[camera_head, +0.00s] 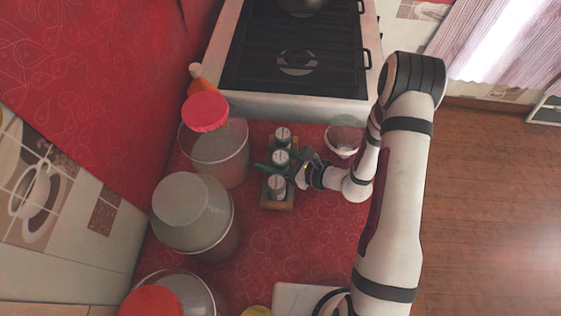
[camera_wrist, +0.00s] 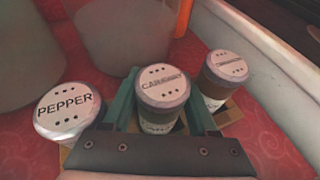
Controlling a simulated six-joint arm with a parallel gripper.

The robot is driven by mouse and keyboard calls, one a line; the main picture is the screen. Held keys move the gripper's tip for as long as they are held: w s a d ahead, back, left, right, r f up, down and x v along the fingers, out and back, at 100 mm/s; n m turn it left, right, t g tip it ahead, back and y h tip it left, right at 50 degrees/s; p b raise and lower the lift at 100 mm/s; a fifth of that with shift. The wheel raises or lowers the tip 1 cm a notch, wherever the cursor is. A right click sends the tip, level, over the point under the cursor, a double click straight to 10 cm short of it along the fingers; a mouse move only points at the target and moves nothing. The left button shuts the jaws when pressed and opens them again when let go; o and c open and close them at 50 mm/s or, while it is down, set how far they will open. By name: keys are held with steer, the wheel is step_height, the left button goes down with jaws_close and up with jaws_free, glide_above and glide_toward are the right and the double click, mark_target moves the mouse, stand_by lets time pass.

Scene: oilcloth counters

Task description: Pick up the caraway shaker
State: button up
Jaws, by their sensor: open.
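The caraway shaker (camera_wrist: 162,89), with a white lid labelled CARAWAY and a dark body, stands upright in the wooden rack (camera_wrist: 228,113). In the head view it is the middle shaker (camera_head: 280,157) of three in a row. My gripper (camera_wrist: 158,105) is open, with a teal finger on each side of the caraway shaker. In the head view my gripper (camera_head: 278,168) reaches in from the right at the rack. Whether the fingers touch the shaker cannot be told. The lower part of its body is partly hidden by the gripper.
The pepper shaker (camera_wrist: 68,112) is close on the left, and another shaker (camera_wrist: 223,76) with an unclear label is on the right. Large lidded jars (camera_head: 193,217) stand left of the rack. A glass bowl (camera_head: 343,139) and the stove (camera_head: 295,106) are beyond.

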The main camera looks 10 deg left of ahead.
jaws_close()
steer(key=shift+r, duration=0.1)
